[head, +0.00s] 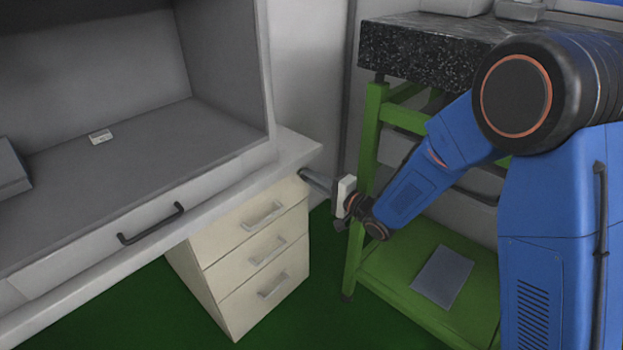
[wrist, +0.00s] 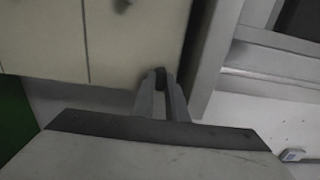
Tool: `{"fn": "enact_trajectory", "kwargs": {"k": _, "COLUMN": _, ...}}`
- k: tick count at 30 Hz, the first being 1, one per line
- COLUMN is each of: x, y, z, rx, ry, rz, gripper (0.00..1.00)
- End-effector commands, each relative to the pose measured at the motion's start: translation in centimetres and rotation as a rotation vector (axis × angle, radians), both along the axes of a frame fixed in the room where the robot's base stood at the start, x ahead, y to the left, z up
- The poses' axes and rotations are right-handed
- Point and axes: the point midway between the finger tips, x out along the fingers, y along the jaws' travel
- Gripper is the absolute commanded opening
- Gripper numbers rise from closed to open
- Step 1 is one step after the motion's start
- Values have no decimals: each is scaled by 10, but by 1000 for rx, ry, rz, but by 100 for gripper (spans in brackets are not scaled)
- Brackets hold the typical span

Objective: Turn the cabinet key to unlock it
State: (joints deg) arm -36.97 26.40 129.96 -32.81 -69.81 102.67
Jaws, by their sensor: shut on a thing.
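The cabinet (head: 222,275) is cream with several drawers and stands under the worktop. My gripper (head: 308,176) reaches in from the right to the upper right corner of the cabinet's front. In the wrist view my gripper's fingers (wrist: 160,82) are close together at the cabinet face (wrist: 145,40), shut on the small dark key (wrist: 160,75). The fingers hide most of the key. Its lock is hidden, and I cannot tell the key's turn angle.
The worktop (head: 305,147) overhangs just above my gripper. A green-framed stand (head: 366,150) with a dark speckled slab (head: 420,50) stands close on the right. Drawer handles (head: 263,216) stick out of the cabinet front. Green floor (head: 325,270) lies open below.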

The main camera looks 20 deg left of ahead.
Motion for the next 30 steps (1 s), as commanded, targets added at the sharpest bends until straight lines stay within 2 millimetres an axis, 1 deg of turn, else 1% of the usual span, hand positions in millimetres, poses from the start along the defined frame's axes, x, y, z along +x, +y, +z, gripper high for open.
{"fn": "enact_trajectory", "kwargs": {"k": 14, "x": 1, "y": -1, "z": -1, "rx": 4, "ry": 15, "rz": -2, "gripper": 0}}
{"fn": "enact_trajectory", "kwargs": {"k": 15, "x": 1, "y": -1, "z": -1, "rx": 4, "ry": 15, "rz": -2, "gripper": 17}}
{"fn": "enact_trajectory", "kwargs": {"k": 17, "x": 0, "y": -1, "z": -1, "rx": 3, "ry": 14, "rz": -2, "gripper": 31}}
{"fn": "enact_trajectory", "kwargs": {"k": 26, "x": 0, "y": -1, "z": 0, "rx": 4, "ry": 12, "rz": -1, "gripper": 31}}
{"fn": "enact_trajectory", "kwargs": {"k": 30, "x": -3, "y": -9, "z": 0, "rx": 5, "ry": 13, "rz": -2, "gripper": 31}}
